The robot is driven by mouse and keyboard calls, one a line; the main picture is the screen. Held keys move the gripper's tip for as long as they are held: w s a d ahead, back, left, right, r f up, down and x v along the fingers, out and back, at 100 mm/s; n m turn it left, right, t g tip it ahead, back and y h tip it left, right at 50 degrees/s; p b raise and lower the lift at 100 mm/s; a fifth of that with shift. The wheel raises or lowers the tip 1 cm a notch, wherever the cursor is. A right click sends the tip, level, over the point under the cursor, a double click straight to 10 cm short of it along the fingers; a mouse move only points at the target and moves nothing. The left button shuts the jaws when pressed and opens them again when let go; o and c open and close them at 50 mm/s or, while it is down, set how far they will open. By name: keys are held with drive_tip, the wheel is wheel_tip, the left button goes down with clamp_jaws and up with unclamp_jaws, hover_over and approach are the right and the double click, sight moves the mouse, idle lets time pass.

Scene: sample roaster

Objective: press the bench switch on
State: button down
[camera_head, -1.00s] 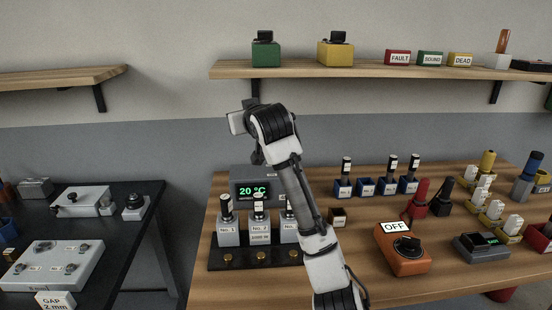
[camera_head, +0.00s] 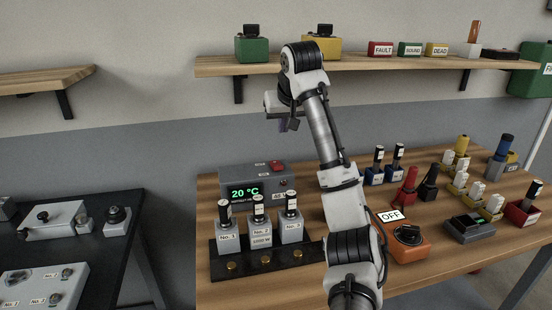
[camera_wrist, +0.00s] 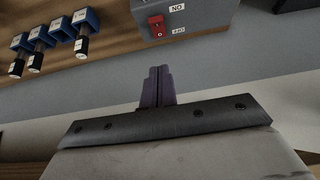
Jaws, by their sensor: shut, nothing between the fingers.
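The bench switch is a red rocker (camera_head: 277,166) on top of the grey box (camera_head: 232,176) whose green display reads 20 °C. In the wrist view the red rocker (camera_wrist: 156,27) shows at the top, with ON and OFF labels beside it on the grey box (camera_wrist: 205,14). My gripper (camera_head: 282,126) is above and behind the box, pointing down, apart from the switch. Its dark fingers (camera_wrist: 158,72) are together in the wrist view, with nothing between them. Which way the rocker is tilted is hard to tell.
A black rack (camera_head: 235,268) with several numbered grey holders stands in front of the box. An orange box (camera_head: 408,252) with an OFF sign is to the right. Several blue holders (camera_wrist: 38,36) stand nearby. A wooden shelf (camera_head: 370,64) hangs above.

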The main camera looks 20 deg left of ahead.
drive_tip(key=p, duration=0.3)
hover_over(277, 165)
drive_tip(key=s+d, duration=0.1)
drive_tip(key=f, duration=0.8)
drive_tip(key=shift+s+f, duration=0.1)
drive_tip(key=shift+s, duration=0.1)
drive_tip(key=shift+s+d+f+p, duration=0.1)
drive_tip(key=shift+f+p, duration=0.1)
drive_tip(key=shift+f, duration=0.45)
drive_tip(key=shift+s+d+f+p, duration=0.1)
drive_tip(key=shift+f+p, duration=0.1)
drive_tip(key=shift+f, duration=0.4)
drive_tip(key=shift+s+f, duration=0.15)
drive_tip(key=shift+f, duration=0.65)
